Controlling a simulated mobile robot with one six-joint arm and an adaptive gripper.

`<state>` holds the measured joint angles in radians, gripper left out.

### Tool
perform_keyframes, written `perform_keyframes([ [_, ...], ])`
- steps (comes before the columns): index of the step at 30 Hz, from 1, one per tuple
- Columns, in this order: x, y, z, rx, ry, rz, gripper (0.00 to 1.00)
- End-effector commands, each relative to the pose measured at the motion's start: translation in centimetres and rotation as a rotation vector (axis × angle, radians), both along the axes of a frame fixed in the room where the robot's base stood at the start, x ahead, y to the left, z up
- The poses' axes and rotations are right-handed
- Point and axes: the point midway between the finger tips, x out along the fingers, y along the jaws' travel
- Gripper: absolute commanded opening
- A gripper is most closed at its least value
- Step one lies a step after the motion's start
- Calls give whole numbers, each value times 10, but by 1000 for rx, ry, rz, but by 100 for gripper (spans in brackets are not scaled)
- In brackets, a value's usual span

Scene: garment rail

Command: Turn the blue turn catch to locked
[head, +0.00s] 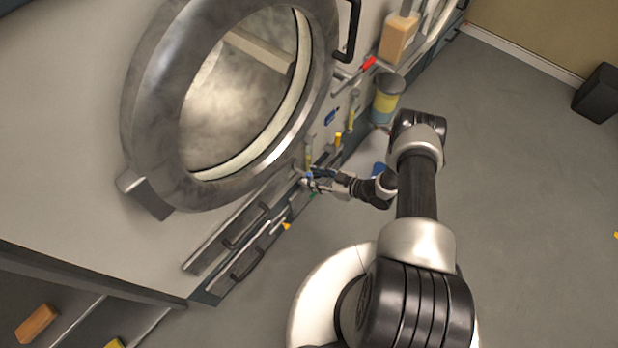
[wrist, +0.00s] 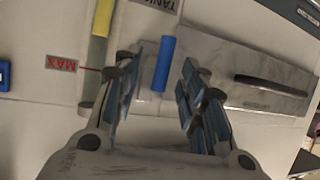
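The blue turn catch (wrist: 163,63) shows in the wrist view as a short blue bar on a pale panel, upright in the picture. My gripper (wrist: 157,78) is open, with one finger on each side of the bar. A gap shows between the bar and each finger, so neither seems to touch it. In the head view my gripper (head: 308,179) is at the machine's front panel, below the round door; the catch is too small there to tell apart from the fingers. The catch's lock marking cannot be read.
A large round metal door (head: 160,100) stands above my gripper. In the wrist view, a yellow-and-grey tube (wrist: 103,20) and a red MAX label (wrist: 62,63) lie left, and a drawer with a dark handle (wrist: 270,82) lies right. Open floor (head: 530,200) spreads at right.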

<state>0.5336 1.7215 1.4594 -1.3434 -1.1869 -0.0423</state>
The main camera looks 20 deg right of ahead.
Motion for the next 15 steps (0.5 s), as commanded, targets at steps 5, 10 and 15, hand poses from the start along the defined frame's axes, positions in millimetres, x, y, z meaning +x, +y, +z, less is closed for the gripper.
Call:
perform_keyframes([
  [5,13,14,-9,0,1,1,38],
  [10,17,17,-10,0,0,-1,38],
  [15,17,17,-10,0,0,-1,38],
])
